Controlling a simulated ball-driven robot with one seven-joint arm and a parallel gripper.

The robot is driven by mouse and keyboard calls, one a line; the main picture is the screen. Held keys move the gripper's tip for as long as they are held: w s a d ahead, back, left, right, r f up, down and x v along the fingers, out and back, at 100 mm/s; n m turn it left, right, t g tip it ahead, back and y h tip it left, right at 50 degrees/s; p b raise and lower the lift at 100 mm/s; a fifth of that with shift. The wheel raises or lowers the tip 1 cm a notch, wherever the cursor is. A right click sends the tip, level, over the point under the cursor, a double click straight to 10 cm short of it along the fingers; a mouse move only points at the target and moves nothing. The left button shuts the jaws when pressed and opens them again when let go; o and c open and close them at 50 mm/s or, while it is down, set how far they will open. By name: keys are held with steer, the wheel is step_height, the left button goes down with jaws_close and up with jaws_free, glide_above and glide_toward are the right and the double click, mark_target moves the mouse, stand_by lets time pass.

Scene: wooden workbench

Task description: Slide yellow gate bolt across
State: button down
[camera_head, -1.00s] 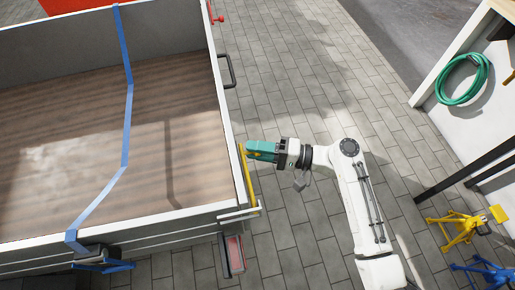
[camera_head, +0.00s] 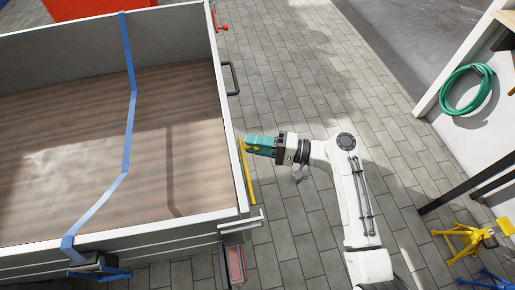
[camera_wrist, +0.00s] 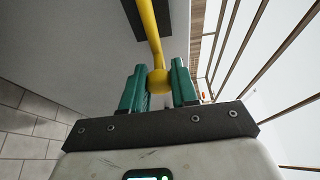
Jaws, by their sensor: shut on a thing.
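The yellow gate bolt (camera_head: 248,172) runs along the outer side of the trailer's end wall in the head view. In the wrist view the yellow bolt (camera_wrist: 150,35) is a rod that ends in a round knob (camera_wrist: 159,82). My gripper (camera_head: 247,145) reaches it from the right in the head view. In the wrist view the teal fingers of my gripper (camera_wrist: 159,88) stand on both sides of the knob and are shut on it. A dark plate shows behind the rod. The bolt's far end is out of the wrist view.
The trailer (camera_head: 232,120) has grey walls, a wooden floor and a blue strap (camera_head: 128,130). A black handle (camera_head: 231,78) sticks out above my gripper. A green hose (camera_head: 467,88) hangs at right, above a yellow stand (camera_head: 465,238). Paved floor between is clear.

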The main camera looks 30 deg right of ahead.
steer(key=shift+f, duration=0.1)
steer(key=c, duration=0.9)
jaws_free()
steer(key=shift+s, duration=0.1)
steer(key=v, duration=1)
steer(key=shift+s+d, duration=0.25)
steer(key=s+a+f+n+g+h, duration=0.25)
steer(key=s+f+g+h, duration=0.25)
steer(key=s, duration=0.3)
steer(key=s+a+f+n+g+h, duration=0.1)
steer(key=s+f+n+g+h, duration=0.35)
steer(key=s, duration=0.25)
steer(key=s+r+h+p, duration=0.1)
steer(key=r+p, duration=0.4)
steer(key=s+d+r+h+p, duration=0.1)
steer(key=s+r+h+p, duration=0.1)
steer(key=r+p, duration=0.3)
steer(key=s+d+r+g+h+p, duration=0.1)
steer(key=s+r+p, duration=0.1)
steer(key=r+p, duration=0.3)
step_height(320, 180, up, 2)
steer(key=shift+s+r+n+h, duration=0.1)
steer(key=shift+n+h, duration=0.15)
steer(key=shift+n, duration=0.15)
